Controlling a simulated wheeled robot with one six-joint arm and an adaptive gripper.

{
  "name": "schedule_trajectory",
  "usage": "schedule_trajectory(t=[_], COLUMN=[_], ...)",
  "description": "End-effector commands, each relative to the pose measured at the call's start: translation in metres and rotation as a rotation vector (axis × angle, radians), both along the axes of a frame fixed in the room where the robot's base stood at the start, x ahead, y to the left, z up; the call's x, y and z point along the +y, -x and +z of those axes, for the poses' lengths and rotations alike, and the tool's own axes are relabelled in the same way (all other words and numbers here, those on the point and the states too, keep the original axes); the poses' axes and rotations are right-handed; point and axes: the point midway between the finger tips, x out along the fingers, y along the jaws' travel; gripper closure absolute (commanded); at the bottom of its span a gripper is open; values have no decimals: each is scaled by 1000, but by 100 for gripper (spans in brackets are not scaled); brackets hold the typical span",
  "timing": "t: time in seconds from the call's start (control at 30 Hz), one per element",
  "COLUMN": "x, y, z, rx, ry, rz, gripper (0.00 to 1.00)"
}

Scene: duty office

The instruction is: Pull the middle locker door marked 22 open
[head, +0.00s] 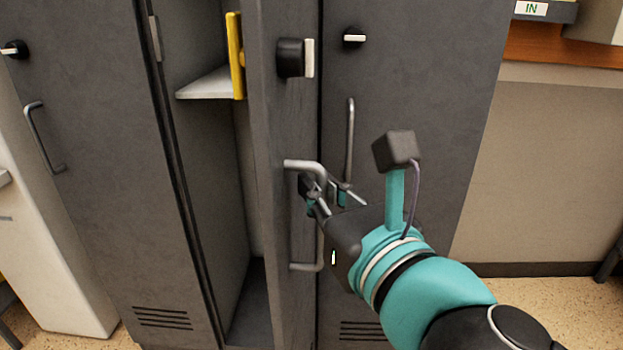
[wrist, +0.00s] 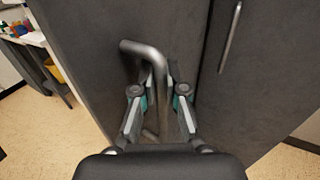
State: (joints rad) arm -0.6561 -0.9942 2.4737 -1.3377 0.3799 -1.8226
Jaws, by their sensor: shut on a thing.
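The middle locker door (head: 283,120) stands open, turned out toward me on the right of its opening; it also shows in the wrist view (wrist: 95,50). No number 22 is readable on it. Its metal bar handle (head: 304,166) sticks out from the face, below a black knob with a pale grip (head: 295,58). My gripper (head: 322,190) is shut on this handle, near its upper part. In the wrist view, the handle (wrist: 140,48) passes between my two fingers (wrist: 160,85). The fingers hide part of the bar.
The opened locker shows a pale shelf (head: 208,84) and a yellow item (head: 236,55). A closed left locker (head: 95,130) and closed right locker (head: 425,100) flank it. The right locker's handle (head: 350,140) is close behind my gripper. Floor shows at lower right.

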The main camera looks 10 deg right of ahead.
Motion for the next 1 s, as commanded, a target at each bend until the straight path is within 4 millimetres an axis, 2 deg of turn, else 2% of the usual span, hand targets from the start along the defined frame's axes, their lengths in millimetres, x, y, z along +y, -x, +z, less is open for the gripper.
schedule_trajectory(t=[0.77,0.8,0.9,1.0], x=[-5,-5,-5,-5], y=[1,1,1,1], z=[2,2,2,1], rx=[-3,-3,-3,-2], ry=[-2,-2,-2,-2], rz=[2,2,2,2], gripper=[100,84,63,63])
